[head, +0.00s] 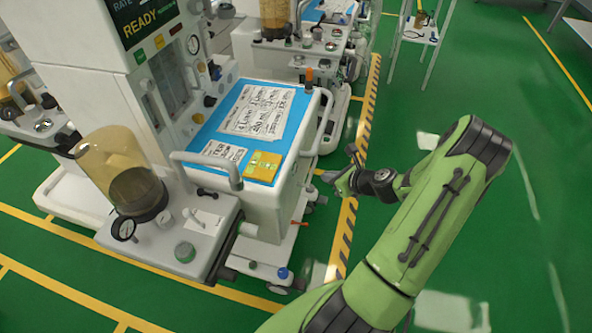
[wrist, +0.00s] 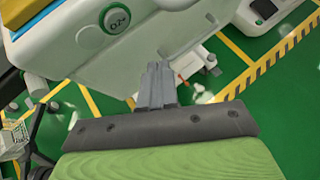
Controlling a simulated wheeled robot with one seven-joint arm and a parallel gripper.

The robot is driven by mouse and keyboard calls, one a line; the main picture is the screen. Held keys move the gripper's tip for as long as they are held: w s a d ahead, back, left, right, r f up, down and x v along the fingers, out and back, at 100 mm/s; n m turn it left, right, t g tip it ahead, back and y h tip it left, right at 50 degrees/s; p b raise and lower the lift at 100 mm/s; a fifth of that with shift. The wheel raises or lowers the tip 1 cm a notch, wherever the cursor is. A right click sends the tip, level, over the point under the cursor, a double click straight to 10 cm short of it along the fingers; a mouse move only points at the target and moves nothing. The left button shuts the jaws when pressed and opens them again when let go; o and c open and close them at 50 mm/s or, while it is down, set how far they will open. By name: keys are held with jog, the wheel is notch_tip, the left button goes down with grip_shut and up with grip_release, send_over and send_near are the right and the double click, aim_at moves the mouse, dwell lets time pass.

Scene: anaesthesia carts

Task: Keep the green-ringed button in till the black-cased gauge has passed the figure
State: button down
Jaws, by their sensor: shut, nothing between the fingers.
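A round green-ringed button (wrist: 117,20) marked O2+ is on the cart's white panel in the wrist view.
The cart's blue top (head: 225,118) carries papers and a yellow pad (head: 263,166). A grey handle (head: 210,160) rises at the near shelf. Another gauge (head: 193,45) is on the column. A second cart (head: 315,45) stands behind. Green floor right of the striped line (head: 350,205) is mostly clear.

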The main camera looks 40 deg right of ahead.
jog(key=shift+w+a, duration=0.9)
jog(key=shift+w, duration=0.3)
jog(key=shift+w+a, duration=0.9)
jog(key=shift+w, duration=0.25)
jog(key=shift+w+a+p, duration=0.25)
jog(key=shift+w+p, duration=0.05)
jog(key=shift+p, duration=0.1)
jog(key=shift+w+a, duration=0.3)
jog(key=shift+w, duration=0.1)
dwell(1.8)
jog(key=shift+s+d, duration=0.1)
dwell(1.7)
jog(key=shift+s+d+p, duration=0.3)
jog(key=shift+s+d, duration=0.15)
jog(key=shift+s, duration=0.2)
jog(key=shift+s+d, duration=0.8)
jog(key=shift+s, duration=0.2)
jog(key=shift+s+d, duration=0.75)
jog(key=shift+s, duration=0.2)
